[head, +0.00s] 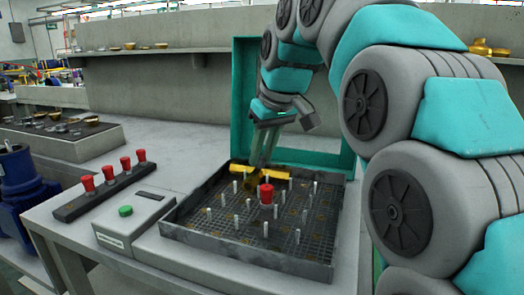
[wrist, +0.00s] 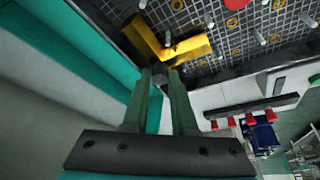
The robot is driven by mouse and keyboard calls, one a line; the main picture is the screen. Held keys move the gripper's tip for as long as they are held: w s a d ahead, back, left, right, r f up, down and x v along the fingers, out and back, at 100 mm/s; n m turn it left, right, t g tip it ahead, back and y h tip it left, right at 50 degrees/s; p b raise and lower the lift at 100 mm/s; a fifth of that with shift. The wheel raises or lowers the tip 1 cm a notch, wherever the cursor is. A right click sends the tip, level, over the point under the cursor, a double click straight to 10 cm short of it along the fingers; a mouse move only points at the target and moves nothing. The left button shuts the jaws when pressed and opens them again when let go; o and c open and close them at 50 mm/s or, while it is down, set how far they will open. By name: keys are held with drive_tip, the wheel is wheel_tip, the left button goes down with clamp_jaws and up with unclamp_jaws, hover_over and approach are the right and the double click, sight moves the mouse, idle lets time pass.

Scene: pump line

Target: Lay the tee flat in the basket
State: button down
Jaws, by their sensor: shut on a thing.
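The yellow tee (head: 272,172) is at the back of the dark mesh basket (head: 245,257), with its long bar running left to right. It also shows in the wrist view (wrist: 190,48), just beyond the fingertips. My gripper (head: 259,160) reaches down from above with its green fingers and is shut on the tee. In the wrist view my gripper (wrist: 161,75) has its fingertips close together at the tee's near part. The fingers hide part of the tee, and I cannot tell whether it touches the basket floor.
Several upright pins and a red knob (head: 266,194) stand in the basket. A teal panel (head: 243,100) rises behind it. To its left are a control box with a green button (head: 126,211) and a black strip with red knobs (head: 110,175).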

drive_tip(key=c, duration=0.6)
unclamp_jaws()
drive_tip(key=p+v, duration=0.1)
drive_tip(key=v, duration=0.6)
drive_tip(key=shift+s+d+r, duration=0.1)
drive_tip(key=shift+r, duration=0.25)
